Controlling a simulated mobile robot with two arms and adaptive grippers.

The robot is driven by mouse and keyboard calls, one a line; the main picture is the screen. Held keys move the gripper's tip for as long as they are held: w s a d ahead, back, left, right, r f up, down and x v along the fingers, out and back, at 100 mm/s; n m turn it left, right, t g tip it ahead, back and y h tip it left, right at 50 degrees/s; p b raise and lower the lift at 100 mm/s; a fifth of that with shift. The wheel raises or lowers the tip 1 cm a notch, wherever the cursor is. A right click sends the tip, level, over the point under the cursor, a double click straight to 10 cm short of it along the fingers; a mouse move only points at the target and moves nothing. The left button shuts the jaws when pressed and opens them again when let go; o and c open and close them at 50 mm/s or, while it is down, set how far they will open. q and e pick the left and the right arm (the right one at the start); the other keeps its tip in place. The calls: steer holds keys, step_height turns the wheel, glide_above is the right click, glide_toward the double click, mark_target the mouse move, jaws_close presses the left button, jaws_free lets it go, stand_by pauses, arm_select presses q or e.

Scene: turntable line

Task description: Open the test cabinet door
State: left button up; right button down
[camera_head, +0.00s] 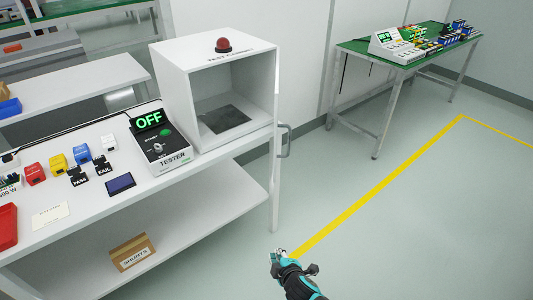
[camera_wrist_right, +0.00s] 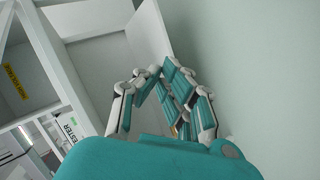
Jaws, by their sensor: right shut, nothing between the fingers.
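The white test cabinet (camera_head: 178,90) stands on the bench with a red lamp (camera_head: 223,45) on top. Its front is open, and a dark pad (camera_head: 224,118) shows inside. The door appears as a thin, nearly edge-on panel at the cabinet's right front edge, with a grey handle (camera_head: 289,141) on its outer side. A pale upright panel, which looks like the door (camera_wrist_right: 150,38), shows beyond my fingers in the right wrist view. My right gripper (camera_head: 277,257) is shut and empty, below and apart from the handle. My left gripper is out of view.
The tester (camera_head: 165,150) shows OFF beside the cabinet, with small coloured blocks further left. A SHORTS box (camera_head: 132,252) lies on the lower shelf. A green-topped table (camera_head: 400,50) stands at the back right. The floor right of the bench is clear.

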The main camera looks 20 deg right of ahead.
steer(key=w+a+r+n+t, duration=0.15)
steer(key=w+r+t, duration=0.25)
steer(key=r, duration=1.2)
steer(key=w+a+r+n+t, duration=0.1)
steer(key=w+r+n+t, duration=0.2)
steer(key=r, duration=1.2)
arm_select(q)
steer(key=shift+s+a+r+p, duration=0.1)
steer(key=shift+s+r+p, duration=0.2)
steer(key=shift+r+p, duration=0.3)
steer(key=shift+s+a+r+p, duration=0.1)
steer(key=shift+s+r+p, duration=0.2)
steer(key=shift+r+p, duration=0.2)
arm_select(e)
steer(key=w+d, duration=0.3)
steer(key=w, duration=0.5)
steer(key=shift+w+d+f, duration=0.15)
steer(key=shift+d, duration=0.15)
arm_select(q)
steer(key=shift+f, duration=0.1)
